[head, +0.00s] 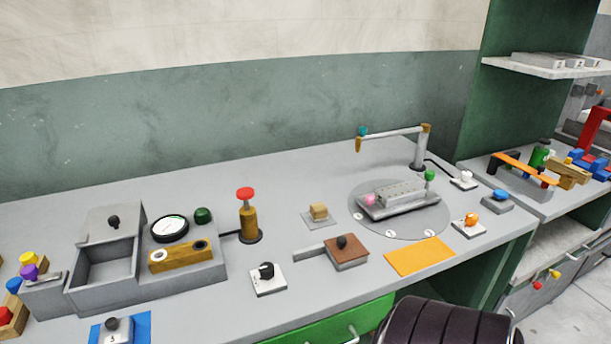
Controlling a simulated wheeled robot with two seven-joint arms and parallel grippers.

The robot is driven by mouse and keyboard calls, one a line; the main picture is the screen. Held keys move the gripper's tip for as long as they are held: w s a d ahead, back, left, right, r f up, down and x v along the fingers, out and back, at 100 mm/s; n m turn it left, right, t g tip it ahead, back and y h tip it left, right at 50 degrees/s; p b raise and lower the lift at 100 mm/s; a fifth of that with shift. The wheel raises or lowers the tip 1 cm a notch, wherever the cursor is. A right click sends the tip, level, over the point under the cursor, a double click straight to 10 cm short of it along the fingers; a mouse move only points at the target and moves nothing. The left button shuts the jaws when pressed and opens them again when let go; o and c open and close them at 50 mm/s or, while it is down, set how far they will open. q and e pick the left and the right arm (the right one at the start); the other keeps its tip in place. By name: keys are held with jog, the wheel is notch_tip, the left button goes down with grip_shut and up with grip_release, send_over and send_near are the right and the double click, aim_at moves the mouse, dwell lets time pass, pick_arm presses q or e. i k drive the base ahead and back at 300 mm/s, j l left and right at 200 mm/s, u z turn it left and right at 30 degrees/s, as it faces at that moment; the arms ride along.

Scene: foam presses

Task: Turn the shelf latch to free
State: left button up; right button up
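No part that I can surely tell as the shelf latch shows in the head view. A white shelf (540,66) with grey numbered blocks (556,60) is at the upper right, against a green upright panel. A lower open shelf (540,240) lies under the right-hand worktop. A black turn knob (267,270) on a white plate (268,284) sits near the front middle of the bench; its markings are too small to read. Neither of my grippers is in view.
The long grey bench (310,275) holds a gauge (169,228), a red-topped post (246,215), a brown block with a knob (346,253) and a round plate with a metal block (398,198). A dark padded seat (440,325) stands at the front, before a green drawer (335,322).

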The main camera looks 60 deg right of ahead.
aim_at(537, 285)
jog(key=z, duration=3.4)
jog(key=i+l+z, duration=0.35)
jog(key=i, duration=0.25)
jog(key=i+l+z, duration=0.35)
jog(key=i, duration=0.3)
jog(key=i+z, duration=0.35)
jog(key=i, duration=0.25)
jog(key=i+l+u, duration=0.1)
jog(key=i+u, duration=0.2)
jog(key=i, duration=0.15)
jog(key=i+l+u, duration=0.15)
jog(key=i+u, duration=0.15)
jog(key=i, duration=0.15)
jog(key=i+l+u, duration=0.3)
jog(key=i, duration=0.1)
